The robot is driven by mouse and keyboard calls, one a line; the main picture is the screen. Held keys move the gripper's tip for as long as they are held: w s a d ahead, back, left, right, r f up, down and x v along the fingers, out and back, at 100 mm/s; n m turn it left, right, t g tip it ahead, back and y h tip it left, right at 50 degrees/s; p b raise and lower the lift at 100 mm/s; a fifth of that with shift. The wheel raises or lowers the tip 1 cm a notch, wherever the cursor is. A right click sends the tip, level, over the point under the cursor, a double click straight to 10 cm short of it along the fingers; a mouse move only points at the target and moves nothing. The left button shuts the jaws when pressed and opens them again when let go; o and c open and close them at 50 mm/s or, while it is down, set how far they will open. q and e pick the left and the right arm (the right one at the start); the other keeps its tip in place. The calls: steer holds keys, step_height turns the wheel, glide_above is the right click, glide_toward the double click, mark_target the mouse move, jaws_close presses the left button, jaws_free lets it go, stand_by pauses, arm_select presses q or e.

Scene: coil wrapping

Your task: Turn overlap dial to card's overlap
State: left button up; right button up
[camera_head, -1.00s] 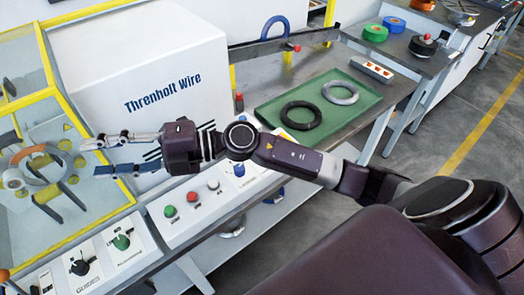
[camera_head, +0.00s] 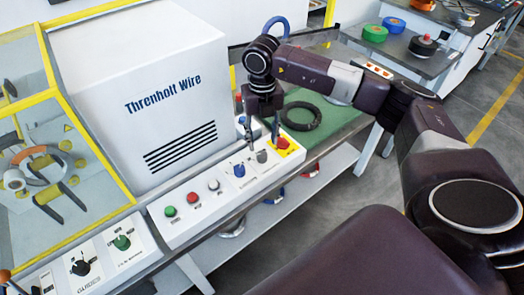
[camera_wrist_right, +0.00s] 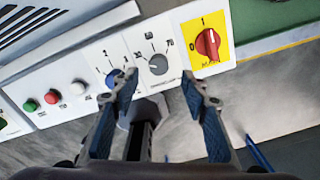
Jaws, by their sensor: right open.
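The overlap dial appears to be the grey knob (camera_wrist_right: 158,65) on the white control panel, with 30, 50 and 70 printed around it. It also shows in the head view (camera_head: 261,156). Which mark it points to is hard to tell. My right gripper (camera_head: 264,143) points down over the panel at this dial. In the right wrist view its open fingers (camera_wrist_right: 158,82) are on either side of the grey knob's line, and nothing is held between them. Contact with the knob is not visible. No readable card shows. My left gripper is out of view.
A blue knob (camera_wrist_right: 112,78) is left of the grey one, and a red main switch (camera_wrist_right: 208,43) on yellow is right. Green (camera_head: 170,211), red (camera_head: 193,197) and white (camera_head: 214,185) buttons lie farther left. The Threnholt Wire housing (camera_head: 100,60) stands behind the panel.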

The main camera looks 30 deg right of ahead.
mark_target(262, 154)
step_height(262, 154, down, 6)
steer(key=shift+a+f+p, duration=0.1)
steer(key=shift+f+p, duration=0.15)
steer(key=shift+p, duration=0.4)
steer(key=shift+c, duration=0.2)
jaws_close()
